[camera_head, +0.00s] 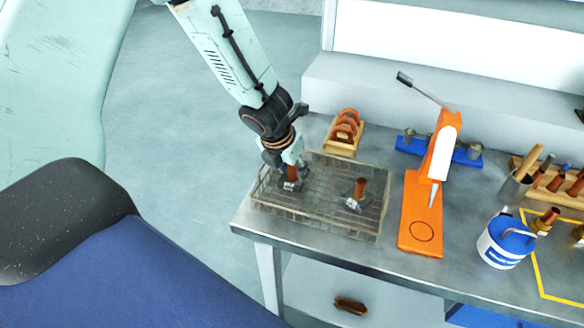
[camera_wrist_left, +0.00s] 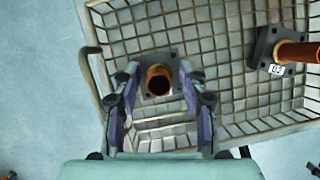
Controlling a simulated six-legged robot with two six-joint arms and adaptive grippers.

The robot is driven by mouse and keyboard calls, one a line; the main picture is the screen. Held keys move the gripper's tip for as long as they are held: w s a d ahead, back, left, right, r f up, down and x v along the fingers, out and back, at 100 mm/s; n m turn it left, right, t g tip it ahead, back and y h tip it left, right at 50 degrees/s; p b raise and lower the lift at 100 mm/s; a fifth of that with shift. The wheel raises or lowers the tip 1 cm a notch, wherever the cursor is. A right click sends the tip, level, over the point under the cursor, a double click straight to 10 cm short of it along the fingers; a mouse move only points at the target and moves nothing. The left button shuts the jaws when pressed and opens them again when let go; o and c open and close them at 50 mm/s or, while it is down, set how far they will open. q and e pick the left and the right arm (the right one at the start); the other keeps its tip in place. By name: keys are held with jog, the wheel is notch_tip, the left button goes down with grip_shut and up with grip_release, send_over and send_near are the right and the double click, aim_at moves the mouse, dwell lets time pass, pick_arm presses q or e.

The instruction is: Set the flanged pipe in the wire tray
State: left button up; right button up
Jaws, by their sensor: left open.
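A flanged pipe (camera_head: 292,174), a copper-coloured tube on a dark square flange, stands upright in the left part of the wire tray (camera_head: 318,222). It also shows in the left wrist view (camera_wrist_left: 158,82), seen from above on the mesh floor. My left gripper (camera_head: 289,163) is open, its fingers on either side of this pipe's tube; in the left wrist view (camera_wrist_left: 158,76) they look apart from it. A second flanged pipe (camera_head: 360,189) stands in the tray's right part, and shows at the right of the left wrist view (camera_wrist_left: 292,52). My right gripper is out of view.
An orange press (camera_head: 423,215) stands right of the tray. A wooden rack with copper rings (camera_head: 343,136) is behind it. A white-and-blue tub (camera_head: 503,247) and another pipe fitting (camera_head: 545,221) near yellow tape are further right. The table's front edge is close.

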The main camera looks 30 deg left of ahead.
pick_arm(q)
jog(key=shift+r, duration=0.15)
jog(key=p+v, duration=0.6)
jog(key=v, duration=0.6)
jog(key=s+d+f+n+g, duration=0.1)
jog(key=s+d+f+n, duration=0.1)
jog(key=s+d+f+n+g+h, duration=0.1)
jog(key=s+d+f+n, duration=0.1)
jog(key=s+f, duration=0.1)
jog(key=s+d+f+n+h, duration=0.1)
jog(key=s+d+f+n, duration=0.1)
jog(key=s+n, duration=0.1)
jog(key=shift+d+f+g, duration=0.1)
jog(key=shift+f+g, duration=0.1)
jog(key=shift+g, duration=0.2)
jog(key=s+d+f+n+g+h, duration=0.1)
jog(key=s+d+f+n, duration=0.2)
jog(key=s+f+n, duration=0.45)
jog(key=s+d+f+n+g, duration=0.1)
jog(key=s+d+f+n, duration=0.3)
jog(key=n, duration=0.7)
jog(key=s+a+f+n+y, duration=0.2)
jog(key=s+a+n, duration=0.2)
jog(key=s+n, duration=0.4)
jog(key=shift+a+f+n+y, duration=0.15)
jog(key=shift+a+n+y, duration=0.25)
jog(key=shift+n, duration=0.85)
